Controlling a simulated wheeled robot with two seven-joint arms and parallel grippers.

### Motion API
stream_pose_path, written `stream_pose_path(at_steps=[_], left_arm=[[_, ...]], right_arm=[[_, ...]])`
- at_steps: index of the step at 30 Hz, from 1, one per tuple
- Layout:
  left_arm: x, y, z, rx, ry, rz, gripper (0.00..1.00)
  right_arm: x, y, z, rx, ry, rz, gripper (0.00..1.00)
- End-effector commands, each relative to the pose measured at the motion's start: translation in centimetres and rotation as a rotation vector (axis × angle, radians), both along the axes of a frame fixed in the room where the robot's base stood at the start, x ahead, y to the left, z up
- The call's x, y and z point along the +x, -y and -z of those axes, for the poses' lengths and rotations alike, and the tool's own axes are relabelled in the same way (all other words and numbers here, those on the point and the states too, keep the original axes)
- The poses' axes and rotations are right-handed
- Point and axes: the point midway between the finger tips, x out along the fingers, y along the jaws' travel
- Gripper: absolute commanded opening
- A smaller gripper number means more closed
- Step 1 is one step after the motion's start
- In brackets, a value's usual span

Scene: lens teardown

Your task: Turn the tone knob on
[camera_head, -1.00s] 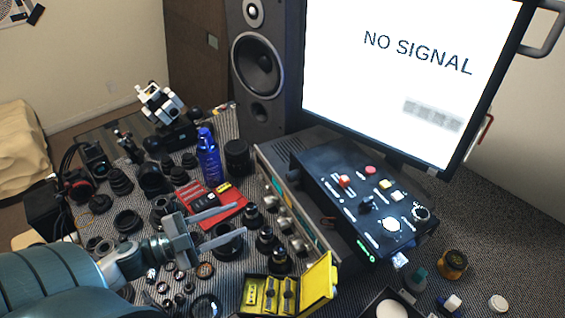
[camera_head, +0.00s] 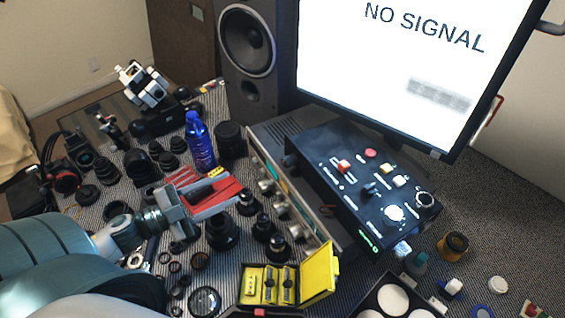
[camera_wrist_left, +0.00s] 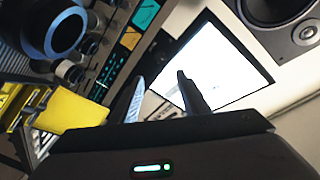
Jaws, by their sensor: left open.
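A silver receiver (camera_head: 300,218) lies in the middle of the desk, with several round silver knobs (camera_head: 281,209) along its front. The knobs also show in the left wrist view (camera_wrist_left: 70,72), at upper left. I cannot read which one is the tone knob. My left gripper (camera_head: 233,191) is open and empty, left of the receiver front and over the red packet. In the left wrist view its two fingers (camera_wrist_left: 161,80) stand apart, with the monitor behind them. My right gripper is not in view.
A black control box (camera_head: 362,185) with buttons sits on the receiver. Black lens parts (camera_head: 222,232) stand close in front of the knobs. An open yellow case (camera_head: 318,272) is nearer. A blue bottle (camera_head: 201,148), a speaker (camera_head: 248,45) and a monitor (camera_head: 385,75) stand behind.

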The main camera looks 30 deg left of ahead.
Motion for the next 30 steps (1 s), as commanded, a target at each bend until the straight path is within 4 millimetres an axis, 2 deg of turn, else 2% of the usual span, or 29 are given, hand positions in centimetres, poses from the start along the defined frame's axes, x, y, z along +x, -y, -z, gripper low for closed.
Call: stream_pose_path(at_steps=[11, 30], left_arm=[[2.6, 1.6, -0.3, 0.0, 0.002, 0.001, 0.42], [10.4, 6.3, -0.4, -0.002, 0.003, -0.001, 0.42]], right_arm=[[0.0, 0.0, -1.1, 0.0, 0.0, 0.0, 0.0], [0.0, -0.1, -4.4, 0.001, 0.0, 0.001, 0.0]])
